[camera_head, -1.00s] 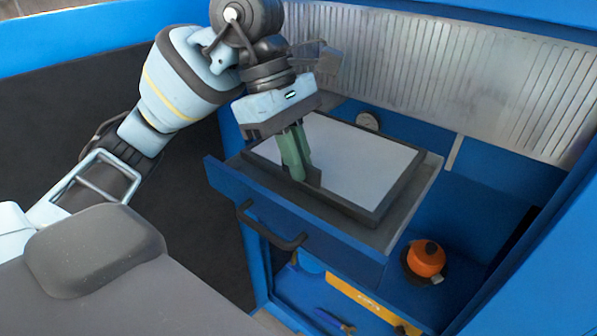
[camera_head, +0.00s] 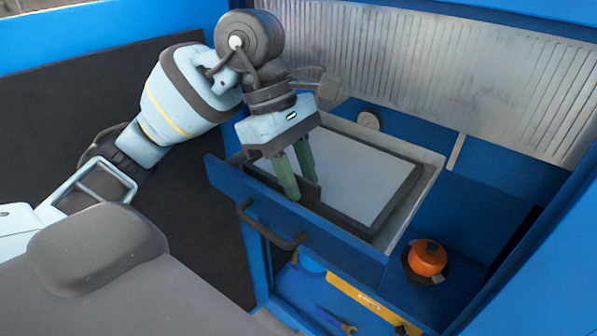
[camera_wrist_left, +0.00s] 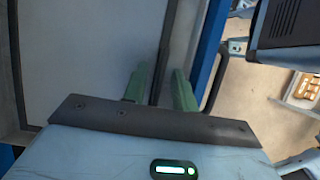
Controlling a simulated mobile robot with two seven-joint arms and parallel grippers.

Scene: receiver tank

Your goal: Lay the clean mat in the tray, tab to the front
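The mat (camera_head: 365,180), a pale sheet with a dark border, lies flat inside the open blue-fronted tray (camera_head: 421,195). A dark tab (camera_head: 310,192) stands up at its front edge. My left gripper (camera_head: 301,188) is above the front of the tray, its green fingers spread apart with the tab between them. The left wrist view shows the fingers (camera_wrist_left: 160,88) apart on either side of a dark strip, with the mat (camera_wrist_left: 75,60) to the left. The fingertips are partly hidden there. My right gripper is not in view.
The tray's front has a dark bar handle (camera_head: 270,228). An orange round object (camera_head: 427,258) sits on a dark base to the right. A ribbed metal panel (camera_head: 450,75) stands behind. Below the tray is a compartment with a yellow strip (camera_head: 360,301) and small tools.

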